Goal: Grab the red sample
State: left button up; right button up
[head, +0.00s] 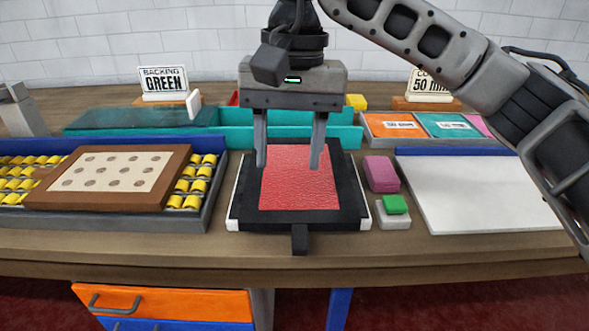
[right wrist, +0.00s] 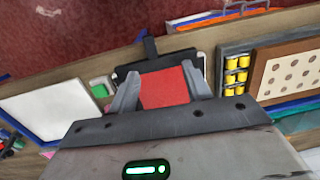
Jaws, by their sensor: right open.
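The red sample (head: 299,188) is a textured red square lying flat on a black tray (head: 352,203) with white corners, in the middle of the table. My right gripper (head: 290,160) is open above the sample, pointing down, with its two fingers spread over the sample's far part. The right wrist view shows the red sample (right wrist: 165,88) between the two open fingertips (right wrist: 160,85). Nothing is held between the fingers. I cannot tell exactly how far the fingertips are above the sample. My left gripper is not in view.
Left of the tray stands a grey bin with yellow rolls (head: 196,186) and a brown dotted board (head: 108,180). Right of it are a pink block (head: 381,174), a green block (head: 395,204) and a white panel (head: 478,194). A teal tray (head: 232,137) and sign holders stand behind.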

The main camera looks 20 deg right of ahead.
jog(key=d, duration=0.1)
send_over(300, 234)
jog(key=shift+t+h, duration=0.3)
jog(key=shift+h, duration=0.1)
jog(key=f, duration=0.9)
jog(key=shift+w+f, duration=0.2)
jog(key=shift+w, duration=0.1)
jog(key=shift+s+f+p, duration=0.15)
jog(key=shift+f+p, duration=0.25)
jog(key=shift+f, duration=0.95)
jog(key=shift+s+f+p, duration=0.15)
jog(key=shift+f+p, duration=0.2)
jog(key=shift+f, duration=0.95)
grip_shut()
